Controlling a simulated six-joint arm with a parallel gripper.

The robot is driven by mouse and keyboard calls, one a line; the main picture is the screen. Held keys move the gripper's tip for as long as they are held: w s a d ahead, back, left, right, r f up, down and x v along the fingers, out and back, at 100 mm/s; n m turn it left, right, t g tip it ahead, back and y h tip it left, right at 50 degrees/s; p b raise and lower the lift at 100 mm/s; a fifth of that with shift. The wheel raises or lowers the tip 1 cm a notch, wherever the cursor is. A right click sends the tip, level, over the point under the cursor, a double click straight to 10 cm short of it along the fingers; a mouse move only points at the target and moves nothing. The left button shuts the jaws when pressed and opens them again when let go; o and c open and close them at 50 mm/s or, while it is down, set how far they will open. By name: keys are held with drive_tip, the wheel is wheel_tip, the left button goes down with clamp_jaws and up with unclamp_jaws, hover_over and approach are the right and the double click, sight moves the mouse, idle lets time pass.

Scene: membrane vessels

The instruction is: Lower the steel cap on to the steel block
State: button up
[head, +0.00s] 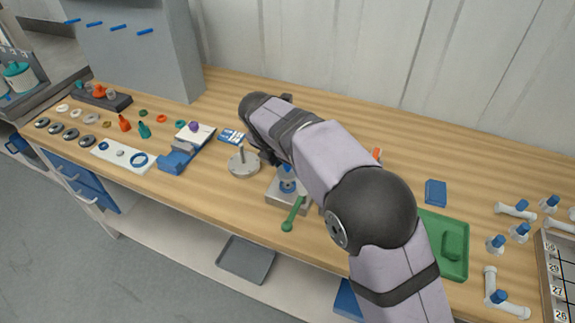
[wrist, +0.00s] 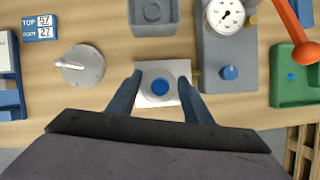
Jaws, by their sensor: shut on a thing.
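My arm hides much of my gripper there.
A round steel disc with a handle (head: 243,165) stands left of the block. A green spanner-like tool (head: 292,215) lies in front. In the wrist view, a grey box with a dial (wrist: 228,75) stands close on the right, and a grey square holder (wrist: 152,29) stands beyond.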

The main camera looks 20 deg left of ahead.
sight(286, 173)
drive_tip(key=shift+f+b, duration=1.4)
drive_tip(key=shift+b, duration=0.15)
drive_tip(key=shift+f, duration=0.45)
drive_tip(key=o, duration=1.3)
drive_tip(key=shift+c, duration=0.2)
drive_tip(key=shift+f, duration=0.1)
